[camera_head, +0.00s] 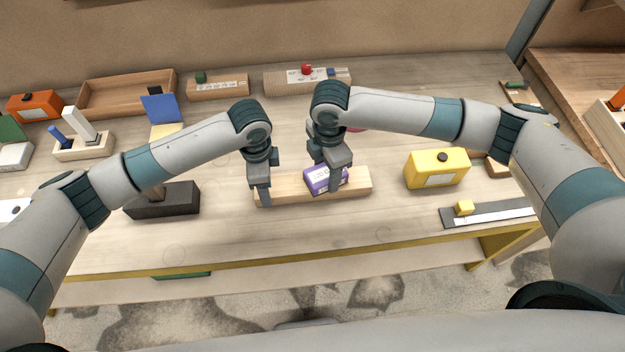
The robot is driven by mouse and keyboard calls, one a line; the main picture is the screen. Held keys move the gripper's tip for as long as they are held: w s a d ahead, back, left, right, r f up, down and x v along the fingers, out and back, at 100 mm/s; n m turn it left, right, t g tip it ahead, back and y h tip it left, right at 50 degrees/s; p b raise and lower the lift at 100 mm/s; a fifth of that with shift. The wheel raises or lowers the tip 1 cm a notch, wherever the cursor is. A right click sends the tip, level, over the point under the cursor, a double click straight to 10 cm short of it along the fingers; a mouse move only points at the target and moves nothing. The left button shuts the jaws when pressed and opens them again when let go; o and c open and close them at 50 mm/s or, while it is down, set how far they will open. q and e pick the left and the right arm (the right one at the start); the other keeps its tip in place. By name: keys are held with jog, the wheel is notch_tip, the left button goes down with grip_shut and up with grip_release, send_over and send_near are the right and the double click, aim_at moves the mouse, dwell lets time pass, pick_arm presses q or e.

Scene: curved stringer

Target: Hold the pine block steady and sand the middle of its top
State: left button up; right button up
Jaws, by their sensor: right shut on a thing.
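The pine block (290,191) lies lengthwise across the middle of the bench in the head view. My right gripper (335,185) is shut on a purple sanding block (318,180), which sits at the top of the pine block, a little right of its middle. I cannot tell whether the two touch. My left gripper (262,190) points down at the left end of the pine block, with its fingers close to the wood. The picture does not show clearly whether its fingers are open or shut.
A yellow box (437,168) stands to the right, and a dark block (163,201) to the left. A wooden tray (128,92) and several blocks line the back. The bench front centre is clear.

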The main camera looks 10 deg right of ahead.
aim_at(314, 173)
jog(key=shift+a, duration=0.15)
pick_arm(q)
jog(key=shift+r, duration=0.1)
pick_arm(e)
jog(key=shift+s+a+f, duration=0.1)
jog(key=shift+a, duration=1.3)
pick_arm(q)
jog(key=shift+d, duration=0.1)
pick_arm(e)
jog(key=shift+d, duration=0.15)
jog(key=shift+d, duration=1.4)
jog(key=shift+a, duration=0.1)
jog(key=shift+a+r, duration=0.2)
jog(key=shift+a, duration=1.25)
jog(key=shift+d, duration=0.1)
jog(key=shift+d+f, duration=0.15)
jog(key=shift+d, duration=1.3)
